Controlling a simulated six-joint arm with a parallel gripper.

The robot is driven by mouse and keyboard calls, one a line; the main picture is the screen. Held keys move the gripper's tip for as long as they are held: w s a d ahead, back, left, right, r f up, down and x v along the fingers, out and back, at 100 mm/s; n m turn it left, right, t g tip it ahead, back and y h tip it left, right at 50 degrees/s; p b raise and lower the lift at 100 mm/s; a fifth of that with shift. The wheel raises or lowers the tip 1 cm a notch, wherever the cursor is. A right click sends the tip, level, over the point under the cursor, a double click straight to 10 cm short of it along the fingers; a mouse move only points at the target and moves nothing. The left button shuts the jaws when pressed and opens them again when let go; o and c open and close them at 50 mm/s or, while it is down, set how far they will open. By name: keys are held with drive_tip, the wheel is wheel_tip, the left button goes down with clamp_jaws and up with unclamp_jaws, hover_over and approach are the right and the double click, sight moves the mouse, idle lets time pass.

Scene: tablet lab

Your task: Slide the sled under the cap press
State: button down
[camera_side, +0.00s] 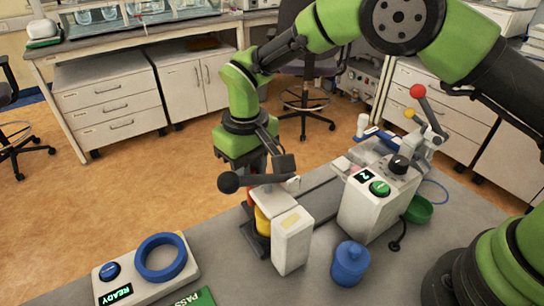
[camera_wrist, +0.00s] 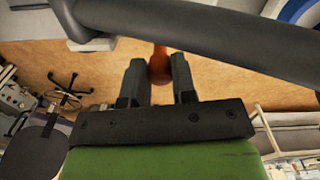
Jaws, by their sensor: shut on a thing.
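My gripper (camera_wrist: 158,60) points down behind the lever of a grey press (camera_side: 292,240) in the side view. Its two fingers are closed around an orange-red knob (camera_wrist: 160,72), seen between them in the wrist view. The press has a dark lever (camera_side: 262,180) ending in a black ball, which crosses in front of my fingers. A yellow part (camera_side: 262,221) shows below, beside the press body. A dark base or rail lies under it. The sled is mostly hidden by the press and lever, and I cannot tell its exact place under the press.
A grey box with a green button (camera_side: 380,188) and a lit display stands right of the press. A blue jar (camera_side: 350,263) stands in front of it. A blue ring (camera_side: 161,257) sits on a READY panel at front left. A red-ball lever (camera_side: 418,91) stands behind right.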

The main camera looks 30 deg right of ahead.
drive_tip(key=shift+a, duration=0.45)
drive_tip(key=c, duration=0.9)
unclamp_jaws()
wheel_tip(320, 180, up, 10)
drive_tip(key=shift+f, duration=0.15)
